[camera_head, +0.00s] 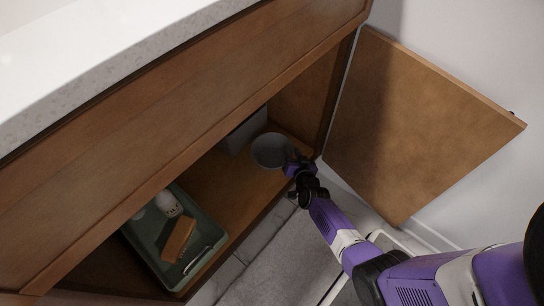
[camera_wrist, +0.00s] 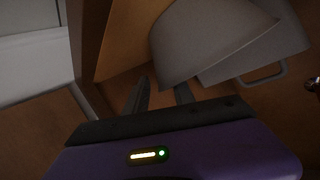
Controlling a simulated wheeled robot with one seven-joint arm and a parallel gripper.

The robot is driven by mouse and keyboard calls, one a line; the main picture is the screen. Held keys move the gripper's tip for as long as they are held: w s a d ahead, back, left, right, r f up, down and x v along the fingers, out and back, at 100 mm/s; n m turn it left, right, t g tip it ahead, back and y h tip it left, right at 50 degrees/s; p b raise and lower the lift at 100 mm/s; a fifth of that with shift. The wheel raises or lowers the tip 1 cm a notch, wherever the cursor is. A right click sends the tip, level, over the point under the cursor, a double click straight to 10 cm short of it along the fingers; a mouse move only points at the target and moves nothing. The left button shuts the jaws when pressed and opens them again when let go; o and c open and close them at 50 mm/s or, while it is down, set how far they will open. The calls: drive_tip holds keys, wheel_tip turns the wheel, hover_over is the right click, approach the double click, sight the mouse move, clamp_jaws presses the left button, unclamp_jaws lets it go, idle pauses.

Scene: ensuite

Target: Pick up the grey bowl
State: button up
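The grey bowl (camera_head: 268,151) sits on the cabinet floor, near the right end of the open cupboard. In the wrist view the bowl (camera_wrist: 205,45) fills the upper middle, close up. My gripper (camera_head: 292,170) is at the bowl's right side in the head view. In the wrist view my gripper (camera_wrist: 161,92) has its two dark fingers apart, with a gap between them. The right finger's tip is partly hidden by the bowl's lower edge. I cannot tell whether the fingers touch the bowl.
A grey box (camera_head: 243,130) stands behind the bowl. A green tray (camera_head: 199,272) with a brush (camera_head: 179,240) and a white item (camera_head: 169,204) lies to the left. The countertop (camera_head: 90,60) overhangs the cupboard.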

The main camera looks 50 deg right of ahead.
clamp_jaws()
idle(0.3)
wheel_tip(320, 180, up, 20)
drive_tip(key=p, duration=1.8)
